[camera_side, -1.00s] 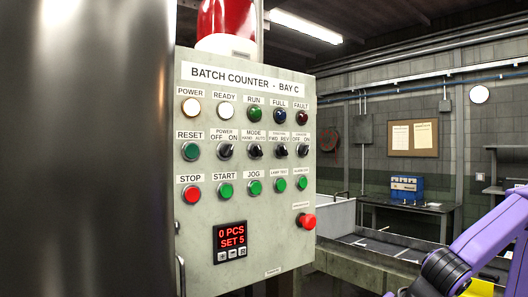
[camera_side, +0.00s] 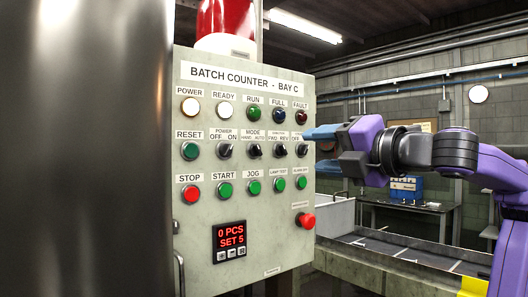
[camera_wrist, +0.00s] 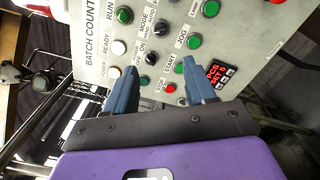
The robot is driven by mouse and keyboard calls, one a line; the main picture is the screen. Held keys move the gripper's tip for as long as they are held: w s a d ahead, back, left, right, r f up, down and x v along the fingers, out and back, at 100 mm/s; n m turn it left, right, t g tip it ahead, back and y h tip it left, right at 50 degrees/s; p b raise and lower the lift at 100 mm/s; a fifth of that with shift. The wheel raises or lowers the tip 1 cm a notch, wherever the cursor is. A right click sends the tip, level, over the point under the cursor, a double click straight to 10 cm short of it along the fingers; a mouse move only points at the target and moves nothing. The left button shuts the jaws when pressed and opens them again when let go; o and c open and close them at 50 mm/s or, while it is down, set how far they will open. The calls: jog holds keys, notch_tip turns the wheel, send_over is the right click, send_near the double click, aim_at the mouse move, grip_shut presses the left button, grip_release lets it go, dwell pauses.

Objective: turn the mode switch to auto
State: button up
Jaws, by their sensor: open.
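The mode switch (camera_side: 254,151) is a black knob under the label "MODE HAND AUTO", in the middle row of the grey panel. I cannot tell which way its pointer is set. In the wrist view the mode switch (camera_wrist: 160,27) shows near the top, beyond the fingertips. My gripper (camera_side: 318,150) is at the panel's right edge in the side view, with blue fingers pointing left toward the panel, at about the switch row's height. In the wrist view my gripper (camera_wrist: 159,67) is open, with nothing between its fingers and apart from the mode switch.
The power switch (camera_side: 226,151) and the FWD/REV switch (camera_side: 281,151) flank the mode switch closely. Lamps sit above, and green buttons such as jog (camera_side: 254,188) below. A red mushroom button (camera_side: 306,221) sticks out at lower right. A tall metal cylinder (camera_side: 90,150) stands at left.

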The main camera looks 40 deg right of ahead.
aim_at(259, 151)
jog(key=w, duration=1.6)
jog(key=shift+f, duration=0.1)
grip_shut()
